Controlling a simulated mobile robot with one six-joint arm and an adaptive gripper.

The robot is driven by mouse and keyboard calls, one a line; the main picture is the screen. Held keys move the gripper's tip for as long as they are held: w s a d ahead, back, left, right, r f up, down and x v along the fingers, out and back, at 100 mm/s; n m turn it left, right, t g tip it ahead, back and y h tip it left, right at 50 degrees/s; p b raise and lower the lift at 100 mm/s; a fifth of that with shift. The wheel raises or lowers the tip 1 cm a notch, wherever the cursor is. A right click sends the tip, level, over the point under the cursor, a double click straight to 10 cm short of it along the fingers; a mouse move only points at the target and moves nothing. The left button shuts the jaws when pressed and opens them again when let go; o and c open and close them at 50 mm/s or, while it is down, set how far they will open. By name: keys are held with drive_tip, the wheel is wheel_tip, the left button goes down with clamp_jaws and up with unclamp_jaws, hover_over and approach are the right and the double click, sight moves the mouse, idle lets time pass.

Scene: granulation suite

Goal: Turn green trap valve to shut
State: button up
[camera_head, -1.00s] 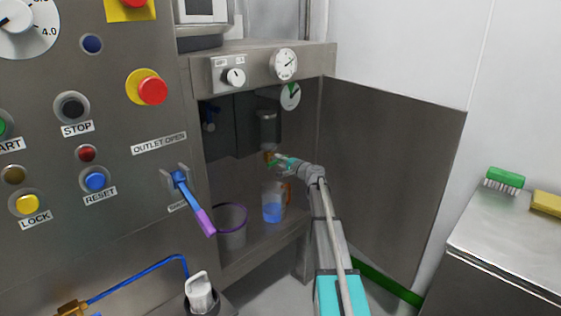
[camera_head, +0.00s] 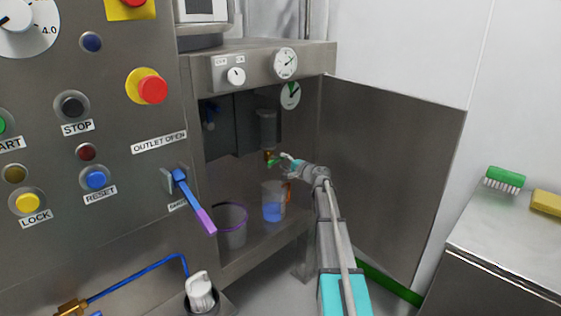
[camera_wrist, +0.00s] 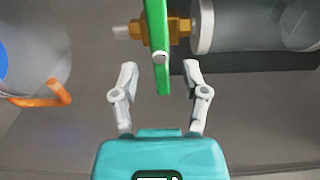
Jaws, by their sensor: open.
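The green trap valve handle (camera_wrist: 158,50) is a long flat lever on a brass valve body (camera_wrist: 178,27), below a grey cylinder trap (camera_head: 267,128) in the cabinet. In the wrist view the lever points down the picture, its free end between my open fingertips, with a gap on each side. My gripper (camera_wrist: 160,74) is not closed on it. In the head view the green lever (camera_head: 273,163) is small beside my gripper (camera_head: 285,158), at the end of my arm reaching into the cabinet.
A clear jug (camera_head: 273,204) with blue liquid and an orange handle stands below the valve. A purple-rimmed container (camera_head: 231,228) is left of it. The open cabinet door (camera_head: 390,170) is right of my arm. A blue and purple lever (camera_head: 190,200) sticks out at left.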

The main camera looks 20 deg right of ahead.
drive_tip(key=v, duration=0.9)
drive_tip(key=shift+s, duration=0.15)
drive_tip(key=s+a+f+n+g, duration=0.3)
drive_tip(key=a+f, duration=0.1)
drive_tip(key=a, duration=0.4)
drive_tip(key=s+a+f+n+g+y, duration=0.1)
drive_tip(key=s+a+f+n+g, duration=0.25)
drive_tip(key=a, duration=0.45)
drive_tip(key=s+a+f+n+g, duration=0.2)
drive_tip(key=s+a+f+g, duration=0.15)
drive_tip(key=a, duration=0.45)
drive_tip(key=s+a+f+n+g+h, duration=0.3)
drive_tip(key=s+a+f+g+h, duration=0.1)
drive_tip(key=s, duration=0.6)
drive_tip(key=s+a+f+n+g+h, duration=0.3)
drive_tip(key=s+a, duration=0.1)
drive_tip(key=s, duration=0.6)
wheel_tip(320, 180, up, 34)
drive_tip(key=p, duration=3.4)
drive_tip(key=shift+p, duration=0.3)
